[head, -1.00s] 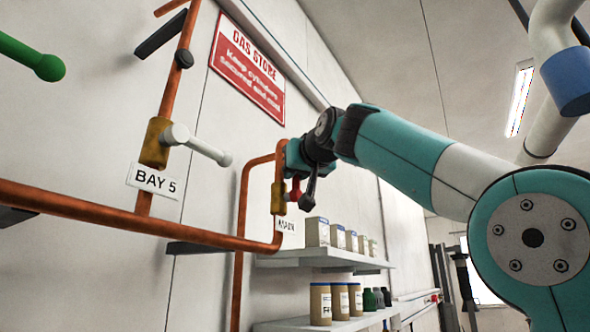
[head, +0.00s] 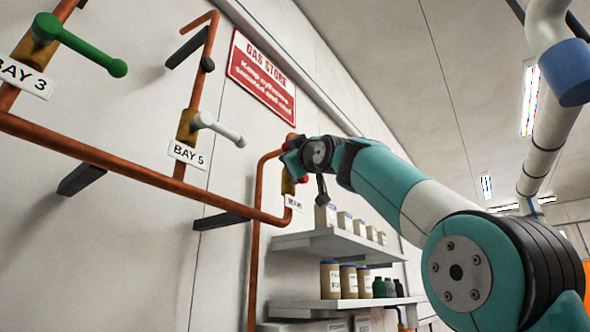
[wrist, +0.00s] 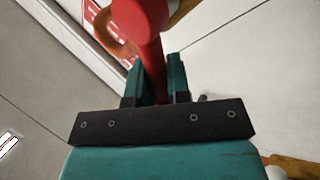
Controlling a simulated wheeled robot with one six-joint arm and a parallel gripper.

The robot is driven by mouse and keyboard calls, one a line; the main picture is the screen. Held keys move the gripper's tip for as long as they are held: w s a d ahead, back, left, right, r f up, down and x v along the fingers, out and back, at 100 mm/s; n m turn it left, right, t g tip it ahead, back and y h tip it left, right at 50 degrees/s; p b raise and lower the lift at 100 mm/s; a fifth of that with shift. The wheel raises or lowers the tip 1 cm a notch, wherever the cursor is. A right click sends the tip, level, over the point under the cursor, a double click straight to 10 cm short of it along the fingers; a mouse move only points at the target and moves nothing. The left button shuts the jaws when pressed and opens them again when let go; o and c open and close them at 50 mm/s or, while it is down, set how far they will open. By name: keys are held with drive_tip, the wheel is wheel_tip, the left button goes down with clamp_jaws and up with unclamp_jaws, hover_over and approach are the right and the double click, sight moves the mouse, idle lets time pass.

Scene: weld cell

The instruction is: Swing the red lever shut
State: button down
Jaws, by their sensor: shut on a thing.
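The red lever (wrist: 147,45) runs between the two teal fingers of my gripper (wrist: 155,75) in the wrist view. My gripper is shut on it. In the head view my gripper (head: 290,160) is at the main valve, and only small red parts of the lever (head: 303,179) show beside it. The brass valve body (head: 288,187) sits on the copper pipe just below my gripper, above a label (head: 294,203) reading MAIN. Most of the lever is hidden by my gripper in the head view, so its exact angle is hard to tell.
To the left are a white lever (head: 220,130) at BAY 5 and a green lever (head: 90,52) at BAY 3. A copper pipe (head: 120,166) runs along the wall. Shelves (head: 345,242) with boxes and jars stand below my arm. A red sign (head: 261,73) hangs above.

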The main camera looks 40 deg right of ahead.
drive_tip(key=shift+s+a+f+n+t+y+b, duration=0.1)
drive_tip(key=shift+a+f+n+t+y+b, duration=0.45)
drive_tip(key=shift+n+y, duration=1.55)
drive_tip(key=shift+s+a+f+n+g+y+b, duration=0.1)
drive_tip(key=shift+f+n+y+b, duration=0.9)
drive_tip(key=shift+n, duration=1.7)
drive_tip(key=shift+s+a+f+n+t+y+b, duration=0.1)
drive_tip(key=shift+a+f+n+t+y+b, duration=0.2)
drive_tip(key=shift+n+y+b, duration=1.35)
drive_tip(key=shift+f+n+y+p, duration=0.15)
drive_tip(key=shift+n+y+p, duration=0.4)
drive_tip(key=shift+n, duration=0.3)
drive_tip(key=c, duration=1.1)
unclamp_jaws()
drive_tip(key=shift+a, duration=0.15)
drive_tip(key=b+v, duration=1)
drive_tip(key=v, duration=0.7)
drive_tip(key=shift+s+d, duration=0.2)
drive_tip(key=shift+s, duration=0.1)
